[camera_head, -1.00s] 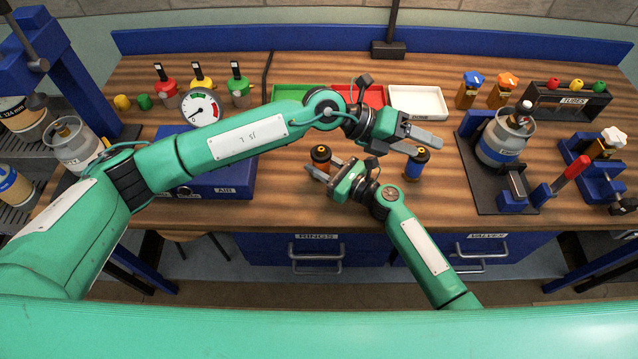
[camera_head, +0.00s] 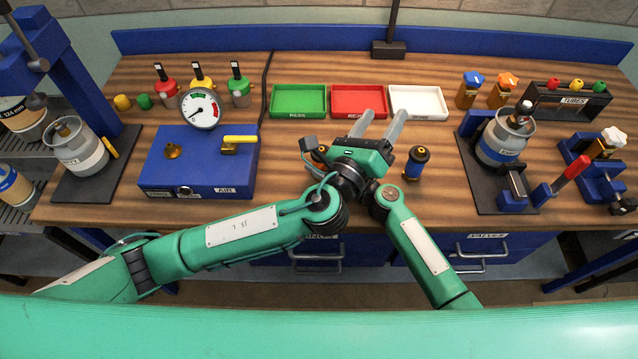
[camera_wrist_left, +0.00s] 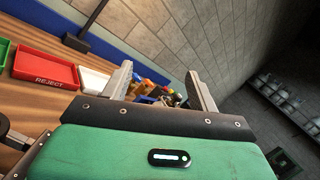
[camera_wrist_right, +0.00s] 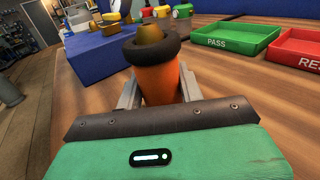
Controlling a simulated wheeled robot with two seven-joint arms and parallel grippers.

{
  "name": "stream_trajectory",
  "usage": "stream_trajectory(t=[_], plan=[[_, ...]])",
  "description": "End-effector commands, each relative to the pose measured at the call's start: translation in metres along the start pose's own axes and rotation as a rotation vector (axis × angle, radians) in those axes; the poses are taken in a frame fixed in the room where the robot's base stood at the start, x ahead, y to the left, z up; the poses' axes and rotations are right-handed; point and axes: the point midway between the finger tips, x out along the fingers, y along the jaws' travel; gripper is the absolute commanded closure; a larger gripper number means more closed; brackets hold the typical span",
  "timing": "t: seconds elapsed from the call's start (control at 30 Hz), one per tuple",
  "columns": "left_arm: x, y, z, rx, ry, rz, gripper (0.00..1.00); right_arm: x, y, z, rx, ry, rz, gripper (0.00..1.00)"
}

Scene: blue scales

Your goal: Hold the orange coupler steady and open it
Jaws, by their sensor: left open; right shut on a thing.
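The orange coupler (camera_wrist_right: 160,84) has a dark ring and a brass top, and it stands upright between my right gripper's fingers (camera_wrist_right: 159,92). In the head view only a sliver of the coupler (camera_head: 317,156) shows, beside the left gripper. My left gripper (camera_head: 383,120) is open and empty, above and right of the coupler. Its fingers point to the back of the bench, and nothing is between them in the left wrist view (camera_wrist_left: 160,85).
A blue coupler (camera_head: 414,164) stands just right of my grippers. Green (camera_head: 298,115), red (camera_head: 359,116) and white (camera_head: 418,116) trays lie behind. A blue gauge box (camera_head: 200,180) is to the left, a clamped cylinder (camera_head: 505,140) to the right.

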Motion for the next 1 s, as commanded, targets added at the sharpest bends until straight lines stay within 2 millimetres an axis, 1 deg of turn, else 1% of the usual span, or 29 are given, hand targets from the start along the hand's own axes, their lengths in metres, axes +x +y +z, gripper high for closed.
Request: stream_trajectory(t=[0.03,0.17,0.3,0.4,0.5,0.6,0.7,0.77,0.87,1.0], plan=[[-0.009,0.011,-0.003,0.034,0.001,0.073,0.39,0.000,0.000,0.001,0.000,-0.001,0.000,1.00],[-0.034,0.040,-0.010,0.154,0.038,0.273,0.39,0.000,0.000,0.001,0.000,-0.001,0.000,1.00],[-0.067,0.068,-0.022,0.288,0.137,0.471,0.39,0.000,0.000,0.001,0.000,-0.001,0.000,1.00],[-0.091,0.083,-0.030,0.374,0.226,0.582,0.39,0.000,0.000,0.001,0.000,-0.001,0.000,1.00],[-0.111,0.093,-0.037,0.440,0.309,0.660,0.39,0.000,0.000,0.001,0.000,-0.001,0.000,1.00],[-0.124,0.099,-0.041,0.486,0.369,0.707,0.39,0.000,0.000,0.001,0.000,-0.001,0.000,1.00],[-0.131,0.103,-0.043,0.511,0.404,0.730,0.39,0.000,0.000,0.001,0.000,-0.001,0.000,1.00],[-0.131,0.106,-0.044,0.517,0.412,0.737,0.39,0.000,0.000,0.001,0.000,-0.001,0.000,1.00],[-0.125,0.113,-0.046,0.522,0.413,0.739,0.39,0.000,0.000,0.001,0.000,-0.001,0.000,1.00],[-0.109,0.130,-0.050,0.522,0.412,0.740,0.39,0.000,0.000,0.001,0.000,-0.001,0.000,1.00]])
